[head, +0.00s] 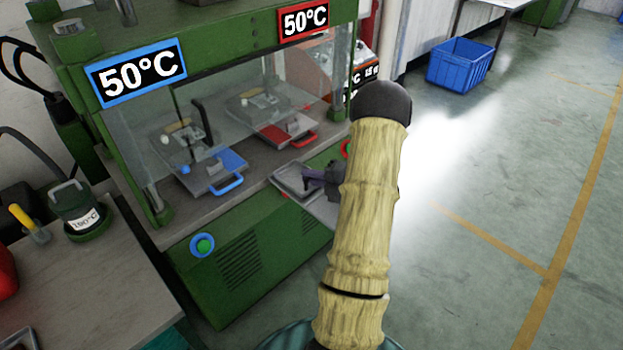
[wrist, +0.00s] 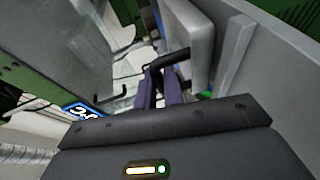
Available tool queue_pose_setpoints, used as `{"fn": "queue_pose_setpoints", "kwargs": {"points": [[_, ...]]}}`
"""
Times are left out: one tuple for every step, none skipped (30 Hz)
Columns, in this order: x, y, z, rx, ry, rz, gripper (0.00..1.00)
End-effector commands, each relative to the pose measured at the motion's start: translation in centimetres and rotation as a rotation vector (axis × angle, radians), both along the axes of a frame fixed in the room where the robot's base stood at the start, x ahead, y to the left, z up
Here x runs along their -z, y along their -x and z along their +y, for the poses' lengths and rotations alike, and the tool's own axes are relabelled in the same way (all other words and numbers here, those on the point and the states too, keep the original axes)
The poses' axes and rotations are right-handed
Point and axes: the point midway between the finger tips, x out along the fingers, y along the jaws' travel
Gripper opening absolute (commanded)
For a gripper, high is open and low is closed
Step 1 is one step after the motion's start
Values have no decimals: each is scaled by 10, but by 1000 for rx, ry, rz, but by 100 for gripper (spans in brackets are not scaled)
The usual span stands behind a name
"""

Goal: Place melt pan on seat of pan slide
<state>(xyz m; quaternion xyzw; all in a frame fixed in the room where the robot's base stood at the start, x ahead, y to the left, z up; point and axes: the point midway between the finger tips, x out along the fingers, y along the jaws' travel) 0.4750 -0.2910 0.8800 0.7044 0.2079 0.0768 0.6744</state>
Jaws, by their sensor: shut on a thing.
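The melt pan (head: 296,181) is a shallow grey pan at the front edge of the green machine, below the red-handled slide. It also shows in the wrist view (wrist: 201,48) as a grey slab with a dark handle. My gripper (head: 318,178) has dark purple fingers shut on that handle, seen in the wrist view (wrist: 160,88). The pan slide cannot be told for sure; a slide with a blue handle (head: 226,164) and one with a red handle (head: 290,136) lie on the machine bed. My arm hides the area right of the pan. Whether the pan touches anything beneath is unclear.
The green machine (head: 245,255) has a clear guard and two 50°C signs. A pot marked 190°C (head: 82,213) stands on the left bench (head: 85,290). A blue crate (head: 461,65) sits on the floor at the back. The floor at right is clear.

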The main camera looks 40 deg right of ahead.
Motion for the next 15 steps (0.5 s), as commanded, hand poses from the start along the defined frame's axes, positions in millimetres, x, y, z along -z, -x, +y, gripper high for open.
{"fn": "queue_pose_setpoints", "kwargs": {"points": [[5, 0, 0, 0, 0, -1, 0], [7, 0, 0, -1, -1, -1, 0], [8, 0, 0, 0, 1, -1, 0], [8, 0, 0, 0, 1, -2, 0], [8, 0, 0, 0, 1, -2, 0], [7, 0, 0, 0, 1, -2, 0], [7, 0, 0, -1, 1, -2, 0], [7, 0, 0, -1, 1, -2, 0], [7, 0, 0, -1, 1, -2, 0], [8, 0, 0, 0, 2, -1, 12], [8, 0, 0, 0, 2, -1, 17], [8, 0, 0, -1, 2, -1, 25], [8, 0, 0, 0, 2, -1, 31], [8, 0, 0, 0, 2, -1, 31], [8, 0, 0, 0, 2, -1, 31]]}}
